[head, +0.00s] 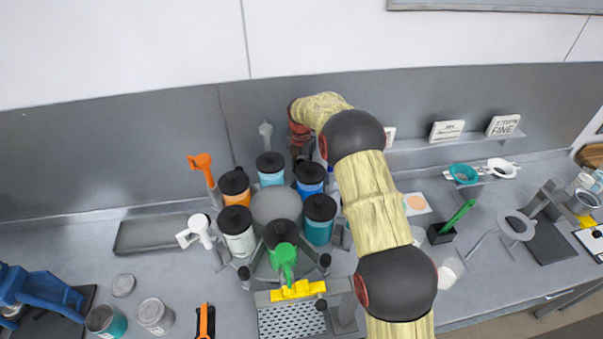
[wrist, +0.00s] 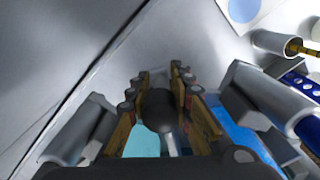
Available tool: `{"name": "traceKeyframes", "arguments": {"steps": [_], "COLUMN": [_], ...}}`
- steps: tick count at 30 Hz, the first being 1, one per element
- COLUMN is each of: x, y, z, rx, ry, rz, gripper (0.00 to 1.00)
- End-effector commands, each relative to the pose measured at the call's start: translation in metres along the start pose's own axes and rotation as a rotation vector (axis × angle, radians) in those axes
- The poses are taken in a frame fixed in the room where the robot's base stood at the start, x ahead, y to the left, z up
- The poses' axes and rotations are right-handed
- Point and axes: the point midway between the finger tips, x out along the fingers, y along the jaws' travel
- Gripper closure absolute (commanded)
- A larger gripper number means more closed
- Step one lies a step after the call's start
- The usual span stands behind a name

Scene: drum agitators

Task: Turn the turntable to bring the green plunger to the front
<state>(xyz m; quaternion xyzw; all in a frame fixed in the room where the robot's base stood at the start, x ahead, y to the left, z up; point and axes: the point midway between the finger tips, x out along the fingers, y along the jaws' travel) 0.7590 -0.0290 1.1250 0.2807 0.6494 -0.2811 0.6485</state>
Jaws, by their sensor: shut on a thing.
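The turntable has a round grey hub (head: 275,205) with several black-lidded jars around it. The green plunger (head: 284,256) is on the near side of the turntable, just behind a yellow block (head: 298,291). An orange plunger (head: 201,166) is at the back left, a white plunger (head: 199,228) at the left and a grey plunger (head: 265,132) at the back. My gripper (wrist: 157,85) is shut on a black-tipped knob (wrist: 158,108) between its fingers. In the head view my gripper (head: 303,153) is at the turntable's far side, partly hidden by jars and my arm.
A perforated metal tray (head: 292,320) lies in front of the turntable. Loose cans (head: 155,314) and a blue stand (head: 35,288) are at the front left. A green-handled tool in a black holder (head: 440,233) stands to the right. The grey back wall is close behind my gripper.

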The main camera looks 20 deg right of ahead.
Motion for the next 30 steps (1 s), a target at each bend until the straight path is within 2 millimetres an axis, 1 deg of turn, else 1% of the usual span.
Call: {"name": "traceKeyframes", "arguments": {"steps": [1,2,11,19,22,26,30], "x": [-0.003,-0.003,-0.001,-0.001,-0.005,-0.021,-0.048], "y": [0.002,0.002,0.001,0.001,0.001,0.001,0.002], "z": [0.002,0.002,0.001,0.001,0.001,0.001,0.001], "rx": [0.001,0.001,0.000,0.000,0.000,0.000,0.000], "ry": [-0.005,-0.005,-0.003,-0.002,-0.002,-0.004,-0.005], "rz": [0.006,0.006,0.003,0.002,0.002,0.004,0.005], "gripper": [1.00,0.77,0.60,0.60,0.60,0.60,0.60]}}
